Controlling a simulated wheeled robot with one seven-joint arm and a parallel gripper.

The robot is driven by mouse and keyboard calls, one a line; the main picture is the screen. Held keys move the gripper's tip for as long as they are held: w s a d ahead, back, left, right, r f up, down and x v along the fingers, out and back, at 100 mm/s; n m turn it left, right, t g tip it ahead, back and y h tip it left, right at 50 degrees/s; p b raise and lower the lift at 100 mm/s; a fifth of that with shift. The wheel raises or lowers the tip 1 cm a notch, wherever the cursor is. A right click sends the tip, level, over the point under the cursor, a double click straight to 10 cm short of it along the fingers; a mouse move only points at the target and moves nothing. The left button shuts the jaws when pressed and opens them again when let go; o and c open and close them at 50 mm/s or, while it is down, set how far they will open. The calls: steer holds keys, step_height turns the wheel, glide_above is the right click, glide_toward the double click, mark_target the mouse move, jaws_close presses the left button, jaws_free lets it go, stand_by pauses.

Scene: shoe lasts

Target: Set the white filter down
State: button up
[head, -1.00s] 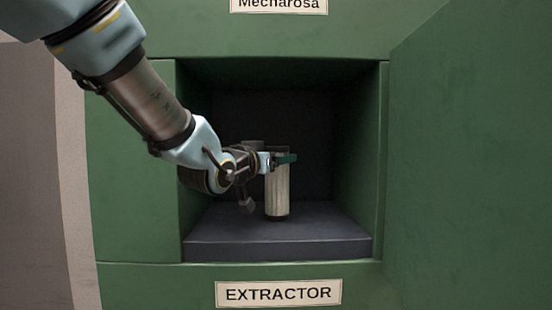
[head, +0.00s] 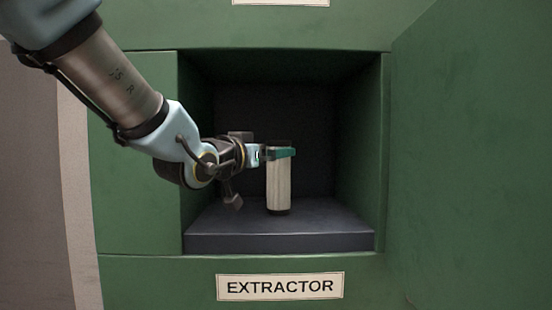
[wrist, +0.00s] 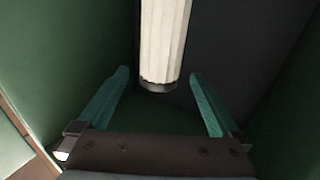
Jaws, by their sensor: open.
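The white filter (head: 279,185) is a pale ribbed cylinder with a dark lower end. It stands upright on the dark floor (head: 230,241) of the green extractor recess. My gripper (head: 279,153) is at the filter's upper part in the head view, coming in from the left. In the wrist view the filter (wrist: 163,40) is ahead of my gripper (wrist: 158,78), its dark end near the line between the two green fingertips. The fingers are spread wide, with a gap on each side of the filter.
The recess has green side walls (head: 360,150) and a dark back. A green panel (head: 470,150) stands at the right. A sign reading EXTRACTOR (head: 280,286) is below the opening. Free floor lies to the right of the filter.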

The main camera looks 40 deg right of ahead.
steer(key=b+v, duration=0.1)
steer(key=v, duration=0.6)
steer(key=shift+a+b, duration=0.35)
steer(key=shift+b, duration=0.05)
steer(key=shift+s, duration=0.1)
